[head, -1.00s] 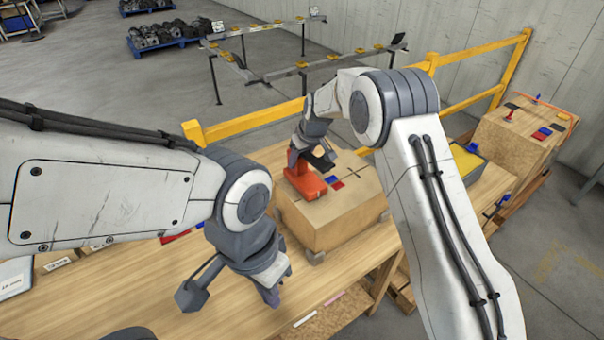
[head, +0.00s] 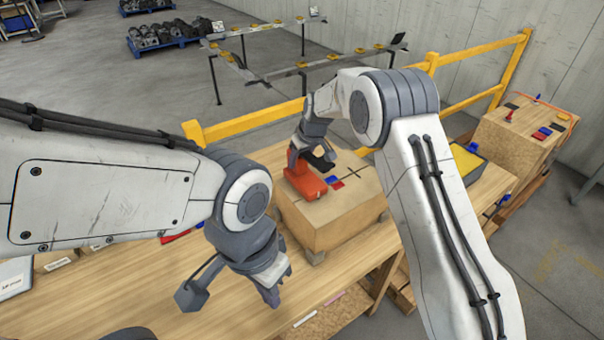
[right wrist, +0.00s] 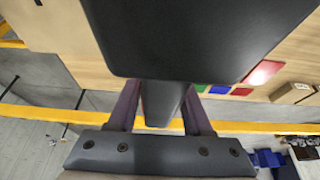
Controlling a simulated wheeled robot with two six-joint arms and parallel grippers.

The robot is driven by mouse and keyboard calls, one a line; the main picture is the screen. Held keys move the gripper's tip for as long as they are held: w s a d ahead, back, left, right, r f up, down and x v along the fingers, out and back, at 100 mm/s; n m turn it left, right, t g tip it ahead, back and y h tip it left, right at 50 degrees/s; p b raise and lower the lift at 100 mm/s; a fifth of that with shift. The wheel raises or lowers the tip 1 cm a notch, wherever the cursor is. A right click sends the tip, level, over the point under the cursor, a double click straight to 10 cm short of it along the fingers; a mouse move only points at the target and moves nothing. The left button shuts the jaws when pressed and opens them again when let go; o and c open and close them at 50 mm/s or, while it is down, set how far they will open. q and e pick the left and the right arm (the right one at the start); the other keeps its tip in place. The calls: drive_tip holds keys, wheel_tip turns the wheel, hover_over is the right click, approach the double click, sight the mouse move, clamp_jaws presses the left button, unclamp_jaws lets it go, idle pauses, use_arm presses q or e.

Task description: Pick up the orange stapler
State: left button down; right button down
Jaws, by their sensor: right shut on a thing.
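The orange stapler (head: 306,185) is on the top of a cardboard-coloured box, with one part standing up towards my right gripper. My right gripper (head: 297,158) is above it and is shut on its upper part. I cannot tell whether the stapler touches the box. My left gripper (head: 272,292) hangs over the wooden table at the front, apart from the stapler; its finger gap is unclear.
The box (head: 335,222) stands on the wooden table (head: 130,300). Small blue and red pieces (head: 334,182) lie beside the stapler. A yellow-topped container (head: 465,160) is right of my right arm. A yellow rail (head: 250,120) runs behind. Another box (head: 515,140) stands far right.

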drive_tip(key=shift+w+r, duration=0.1)
drive_tip(key=shift+r, duration=0.1)
